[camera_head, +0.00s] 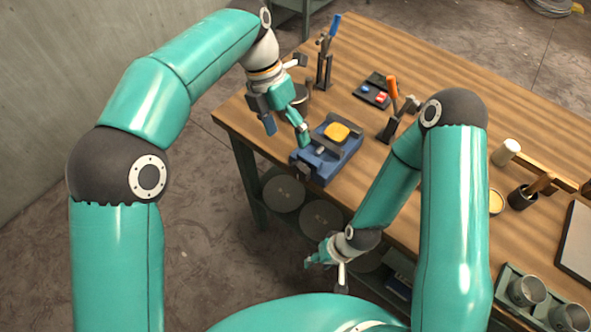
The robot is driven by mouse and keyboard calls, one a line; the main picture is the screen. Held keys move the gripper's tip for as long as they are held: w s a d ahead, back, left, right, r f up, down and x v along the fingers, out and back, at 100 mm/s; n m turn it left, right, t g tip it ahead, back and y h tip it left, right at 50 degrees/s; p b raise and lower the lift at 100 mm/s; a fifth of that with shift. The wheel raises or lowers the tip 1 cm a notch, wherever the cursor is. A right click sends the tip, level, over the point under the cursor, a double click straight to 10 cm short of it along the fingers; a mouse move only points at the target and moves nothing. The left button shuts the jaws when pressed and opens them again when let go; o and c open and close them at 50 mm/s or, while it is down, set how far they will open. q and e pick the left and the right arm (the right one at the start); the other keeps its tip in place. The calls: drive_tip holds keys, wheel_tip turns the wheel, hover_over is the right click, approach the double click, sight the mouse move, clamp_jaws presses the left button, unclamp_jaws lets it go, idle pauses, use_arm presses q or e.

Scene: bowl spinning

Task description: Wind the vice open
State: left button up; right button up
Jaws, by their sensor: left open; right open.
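The blue vice (322,167) sits at the near left edge of the wooden table, with a yellow block (337,131) at its top between the jaws. A grey screw end shows at its near left side; the handle is not clearly visible. My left gripper (286,128) is open, pointing down just left of the vice, one finger close to the vice's left end. I cannot tell whether it touches. My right gripper (327,264) is open and empty, low in front of the table's near edge, well below and apart from the vice.
Behind the vice stand a blue-handled clamp (326,60), a small black tray (373,91) and an orange-handled clamp (390,112). A mallet (507,152), a dark cup (522,197) and metal cups (527,290) lie to the right. Round discs (283,193) sit on the shelf below.

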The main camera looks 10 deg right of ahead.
sight(296, 164)
use_arm(q)
drive_tip(key=x, duration=1.1)
drive_tip(key=shift+s, duration=0.1)
drive_tip(key=c, duration=1.2)
drive_tip(key=shift+o, duration=0.2)
drive_tip(key=shift+a, duration=0.25)
drive_tip(key=shift+d+p, duration=0.15)
drive_tip(key=shift+p, duration=0.15)
